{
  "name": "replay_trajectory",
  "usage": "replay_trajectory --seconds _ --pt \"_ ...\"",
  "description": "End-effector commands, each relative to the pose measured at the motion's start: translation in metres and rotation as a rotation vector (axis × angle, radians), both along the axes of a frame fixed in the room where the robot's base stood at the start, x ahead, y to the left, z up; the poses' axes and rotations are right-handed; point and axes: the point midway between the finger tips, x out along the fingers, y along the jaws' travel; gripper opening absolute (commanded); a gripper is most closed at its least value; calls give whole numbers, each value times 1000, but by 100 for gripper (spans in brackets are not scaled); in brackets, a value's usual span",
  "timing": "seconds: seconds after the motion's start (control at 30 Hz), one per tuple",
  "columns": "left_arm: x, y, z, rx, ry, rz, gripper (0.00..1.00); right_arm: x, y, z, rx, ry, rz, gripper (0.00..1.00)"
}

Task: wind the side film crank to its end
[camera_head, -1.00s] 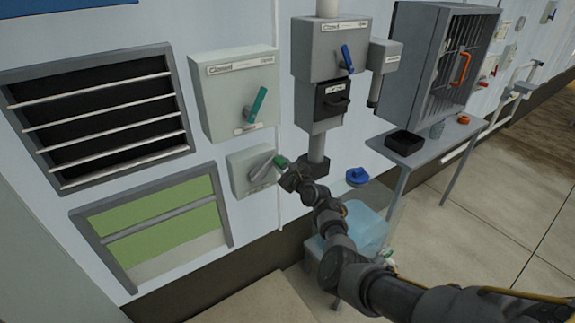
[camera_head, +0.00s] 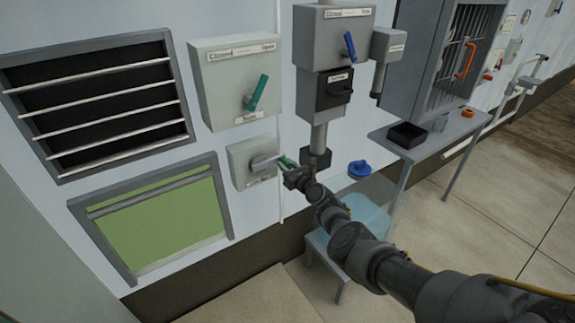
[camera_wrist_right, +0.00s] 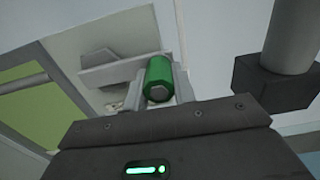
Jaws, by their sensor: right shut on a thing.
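The side film crank is a grey box (camera_head: 239,167) low on the wall, with a grey crank arm (camera_head: 264,159) ending in a green knob (camera_head: 285,161). The arm points right. My right gripper (camera_head: 289,167) is shut on the green knob; the right wrist view shows the knob (camera_wrist_right: 158,78) between the fingers and the crank arm (camera_wrist_right: 112,72) running left. Left of the crank is the framed side film opening (camera_head: 75,207), with green (camera_head: 165,220) over most of it and a grey crossbar (camera_head: 150,193) near its top. My left gripper is not in view.
A box with a teal lever (camera_head: 257,93) hangs above the crank. A grey pipe (camera_head: 319,135) with a dark block (camera_head: 315,160) is just right of my gripper. A table (camera_head: 425,145) with a black tray (camera_head: 406,135) and a clear blue bin (camera_head: 365,215) stand farther right.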

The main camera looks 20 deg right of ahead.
Motion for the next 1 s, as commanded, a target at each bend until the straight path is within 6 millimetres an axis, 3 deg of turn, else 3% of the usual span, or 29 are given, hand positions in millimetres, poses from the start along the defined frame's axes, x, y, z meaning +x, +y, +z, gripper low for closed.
replay_trajectory --seconds 0.47,0.5,0.63,1.0 --pt "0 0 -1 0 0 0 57 0 1 -3 16 7 1 0" --pt "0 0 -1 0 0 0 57 0 1 -3 17 7 1 29" --pt "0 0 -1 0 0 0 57 0 1 -3 15 7 1 46" --pt "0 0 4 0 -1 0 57 -4 -1 0 13 5 -1 48"
